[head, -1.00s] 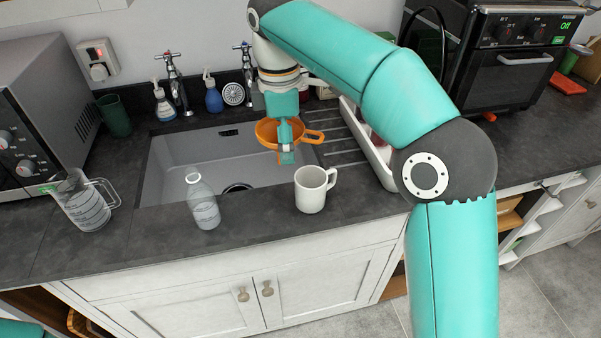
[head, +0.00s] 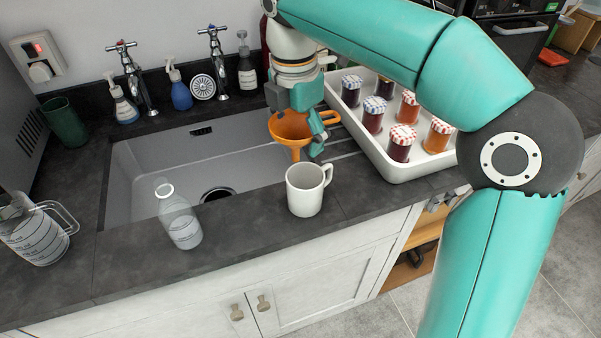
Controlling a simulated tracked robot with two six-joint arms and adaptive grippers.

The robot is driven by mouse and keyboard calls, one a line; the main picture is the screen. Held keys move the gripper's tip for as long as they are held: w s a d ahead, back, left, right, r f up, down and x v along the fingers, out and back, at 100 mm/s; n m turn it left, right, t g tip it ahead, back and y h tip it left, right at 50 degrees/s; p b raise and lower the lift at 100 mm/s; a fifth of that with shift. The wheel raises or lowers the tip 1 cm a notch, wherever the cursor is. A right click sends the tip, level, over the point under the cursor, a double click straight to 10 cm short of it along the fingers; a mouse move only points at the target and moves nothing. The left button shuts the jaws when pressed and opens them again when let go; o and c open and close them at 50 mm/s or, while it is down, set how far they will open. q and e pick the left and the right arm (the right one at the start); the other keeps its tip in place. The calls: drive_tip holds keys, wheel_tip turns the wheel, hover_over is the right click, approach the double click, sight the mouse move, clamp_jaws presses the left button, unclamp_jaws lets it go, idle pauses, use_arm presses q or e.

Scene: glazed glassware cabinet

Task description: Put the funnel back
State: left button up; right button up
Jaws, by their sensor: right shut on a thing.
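An orange funnel (head: 289,128) is in my right gripper (head: 316,143), which is shut on it at the right side, by the handle. The funnel's wide mouth faces up and its spout points down. It is held above the counter at the sink's right end, just behind the white mug (head: 306,190) in the picture. I cannot tell its exact height. My left gripper is not in view.
A clear bottle (head: 180,219) stands at the sink's front edge, and a measuring jug (head: 36,232) at far left. A white tray (head: 398,174) with several jam jars is close right of the gripper. Taps (head: 214,62) and spray bottles stand behind the sink (head: 160,150).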

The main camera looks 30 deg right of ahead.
wheel_tip(320, 180, down, 8)
drive_tip(key=shift+r+b, duration=0.15)
drive_tip(key=shift+b, duration=0.4)
drive_tip(key=shift+s+f+b, duration=0.1)
drive_tip(key=shift+f+b, duration=0.2)
drive_tip(key=shift+f, duration=0.3)
drive_tip(key=o, duration=0.9)
drive_tip(key=shift+o, duration=0.2)
drive_tip(key=shift+r, duration=0.1)
